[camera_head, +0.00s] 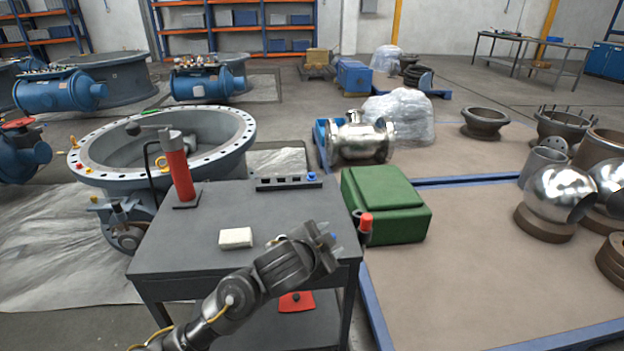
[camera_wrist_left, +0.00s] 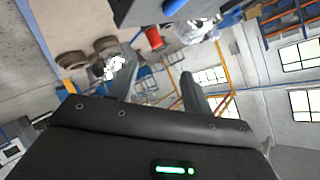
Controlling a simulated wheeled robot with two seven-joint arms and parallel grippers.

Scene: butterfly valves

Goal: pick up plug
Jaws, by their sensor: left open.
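A small red-topped plug-like piece (camera_head: 366,221) with a dark lower part is at the right edge of the grey table (camera_head: 190,258). What looks like the same red piece (camera_wrist_left: 155,38) shows beyond the fingers in the left wrist view. I cannot be sure that it is the plug. My left gripper (camera_head: 328,248) is over the table's front right corner, a little left of and nearer than the red piece. In the left wrist view its two fingers (camera_wrist_left: 160,85) stand apart, with nothing between them. My right gripper is not in view.
On the table stand a red cylinder (camera_head: 178,172), a cream block (camera_head: 236,238) and a dark slotted rack (camera_head: 288,183) with a blue piece (camera_head: 312,176). A green case (camera_head: 386,203) is just right of the table. A large flanged valve ring (camera_head: 90,165) stands behind left.

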